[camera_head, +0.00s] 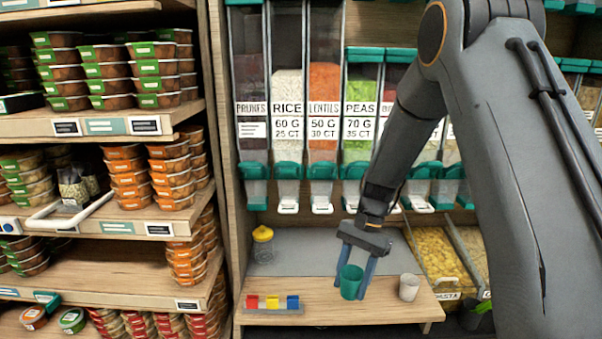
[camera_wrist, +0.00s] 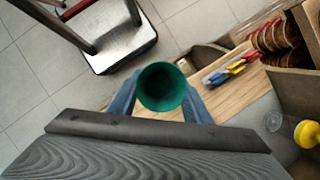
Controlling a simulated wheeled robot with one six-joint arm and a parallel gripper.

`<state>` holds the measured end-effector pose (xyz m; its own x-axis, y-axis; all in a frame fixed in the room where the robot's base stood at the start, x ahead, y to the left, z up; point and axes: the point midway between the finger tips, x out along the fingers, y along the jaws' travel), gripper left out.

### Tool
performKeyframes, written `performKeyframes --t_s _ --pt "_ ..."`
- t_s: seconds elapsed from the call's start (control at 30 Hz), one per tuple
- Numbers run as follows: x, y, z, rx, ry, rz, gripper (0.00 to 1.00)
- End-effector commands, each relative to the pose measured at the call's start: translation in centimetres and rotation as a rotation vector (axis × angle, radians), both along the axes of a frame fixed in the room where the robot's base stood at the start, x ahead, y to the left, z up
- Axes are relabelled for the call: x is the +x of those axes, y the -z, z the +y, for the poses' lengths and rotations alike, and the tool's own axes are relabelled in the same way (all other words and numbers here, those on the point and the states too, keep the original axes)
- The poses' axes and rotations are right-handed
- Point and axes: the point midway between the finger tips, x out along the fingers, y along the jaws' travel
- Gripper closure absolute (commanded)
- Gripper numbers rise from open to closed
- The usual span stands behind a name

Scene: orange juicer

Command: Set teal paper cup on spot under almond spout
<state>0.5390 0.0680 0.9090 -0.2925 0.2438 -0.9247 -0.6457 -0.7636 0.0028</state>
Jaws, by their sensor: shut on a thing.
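The teal paper cup (camera_head: 351,283) is upright between the fingers of my gripper (camera_head: 358,277), near the front edge of the wooden counter. My gripper is shut on the cup, one blue finger on each side. In the wrist view the cup (camera_wrist: 161,87) shows from above, open and empty-looking, between the fingertips (camera_wrist: 160,100). A row of dispensers with teal spouts stands behind the counter; the readable labels are prunes, rice (camera_head: 287,110), lentils (camera_head: 323,110) and peas (camera_head: 359,110). I cannot make out an almond label; my arm hides some dispensers on the right.
A white cup (camera_head: 409,287) stands just right of the teal cup. A yellow-lidded jar (camera_head: 263,245) stands at the back left. Bins of pasta (camera_head: 440,255) are on the right. The grey counter strip (camera_head: 305,250) is mostly clear.

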Motion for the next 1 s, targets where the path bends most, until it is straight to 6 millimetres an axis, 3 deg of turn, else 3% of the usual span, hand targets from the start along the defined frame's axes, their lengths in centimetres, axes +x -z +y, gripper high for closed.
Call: performKeyframes --t_s 0.1,0.2,0.3,0.4,0.53,0.8,1.0 --pt "2.4 -2.9 -2.9 -0.001 -0.224 -0.004 0.76" --pt "3.7 -4.7 -4.8 0.0 -0.327 -0.003 0.76" --pt "4.6 -5.9 -6.0 0.0 -0.378 0.0 0.76" --pt "4.7 -5.7 -6.6 0.001 -0.409 0.003 0.76" --pt "3.6 -2.5 -6.6 -0.001 -0.461 0.009 0.76" --pt "-0.7 7.0 -6.7 -0.002 -0.626 0.008 0.76" --pt "-2.7 10.3 -6.7 0.002 -0.696 0.004 0.76"
